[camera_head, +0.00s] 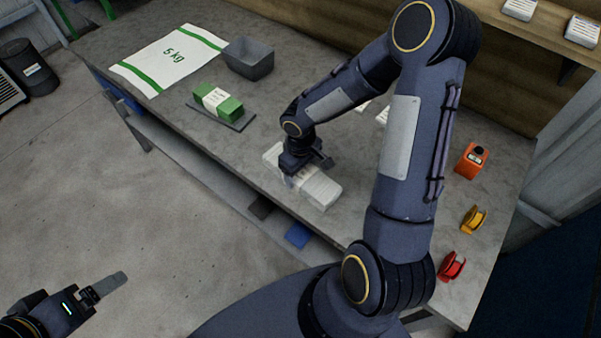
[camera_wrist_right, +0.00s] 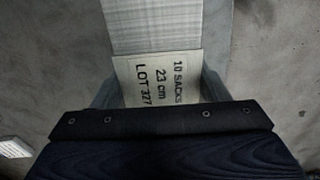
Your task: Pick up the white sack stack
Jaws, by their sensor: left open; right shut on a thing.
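The white sack stack (camera_head: 319,188) lies on the grey workbench, a long white bundle under my right gripper. My right gripper (camera_head: 303,175) is shut on the stack, with a finger on either side near its middle. In the right wrist view the stack (camera_wrist_right: 152,28) runs between the fingers (camera_wrist_right: 158,85), and its paper band (camera_wrist_right: 157,77) reads "10 SACKS 23 cm LOT 327". I cannot tell whether the stack is clear of the bench. My left gripper (camera_head: 104,287) is open and empty, over the floor at the lower left, away from the bench.
A green bundle (camera_head: 231,107) sits on a dark plate (camera_head: 206,119), near a grey bin (camera_head: 249,62) and a flat "5 kg" sack (camera_head: 150,55). At right are an orange device (camera_head: 471,161), a yellow reel (camera_head: 473,219) and a red reel (camera_head: 451,266). My right arm hides part of the bench.

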